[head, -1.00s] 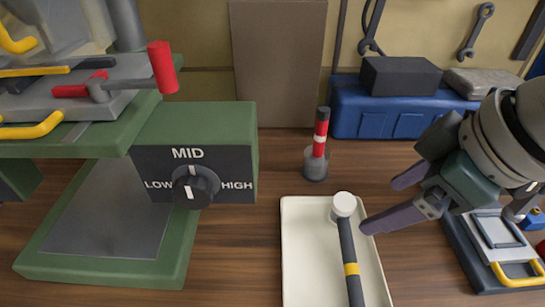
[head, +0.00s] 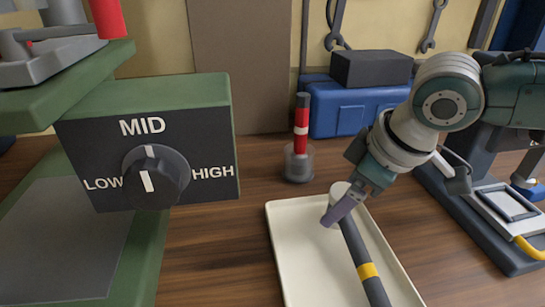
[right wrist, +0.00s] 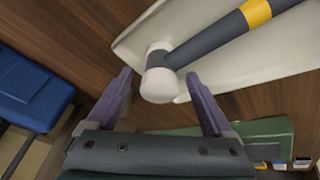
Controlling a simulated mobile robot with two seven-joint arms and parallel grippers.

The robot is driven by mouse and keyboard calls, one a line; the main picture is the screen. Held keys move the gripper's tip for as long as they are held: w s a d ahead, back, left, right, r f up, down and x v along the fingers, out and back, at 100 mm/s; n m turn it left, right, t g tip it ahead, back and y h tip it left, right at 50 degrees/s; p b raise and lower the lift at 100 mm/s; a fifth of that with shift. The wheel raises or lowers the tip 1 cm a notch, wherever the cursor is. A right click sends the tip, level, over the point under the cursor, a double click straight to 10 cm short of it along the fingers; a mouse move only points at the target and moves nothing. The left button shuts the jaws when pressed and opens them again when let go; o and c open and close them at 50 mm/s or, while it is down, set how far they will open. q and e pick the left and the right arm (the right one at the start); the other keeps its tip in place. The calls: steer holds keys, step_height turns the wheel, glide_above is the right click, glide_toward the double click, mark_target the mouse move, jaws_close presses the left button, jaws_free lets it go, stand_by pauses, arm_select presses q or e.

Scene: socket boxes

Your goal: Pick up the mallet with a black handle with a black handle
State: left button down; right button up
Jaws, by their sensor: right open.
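The mallet has a white head and a black handle (head: 356,252) with a yellow band. It lies on a cream tray (head: 290,232), and its head is partly hidden by my gripper in the head view. In the right wrist view the white head (right wrist: 158,80) shows between the two purple fingers, with the handle running to the upper right. My right gripper (head: 338,212) is open over the head end of the mallet. In the right wrist view the fingers (right wrist: 160,100) stand apart on either side of the head. My left gripper is not in view.
A green machine with a LOW-MID-HIGH dial (head: 156,178) stands at the left. A red and black cylinder in a clear holder (head: 299,165) stands behind the tray. A blue toolbox (head: 340,108) with a dark block on top is at the back. A dark device (head: 485,225) is at the right.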

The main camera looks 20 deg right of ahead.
steer(key=x, duration=0.2)
steer(key=shift+w+f, duration=0.1)
steer(key=shift+f, duration=0.15)
jaws_close()
stand_by(0.5)
stand_by(0.3)
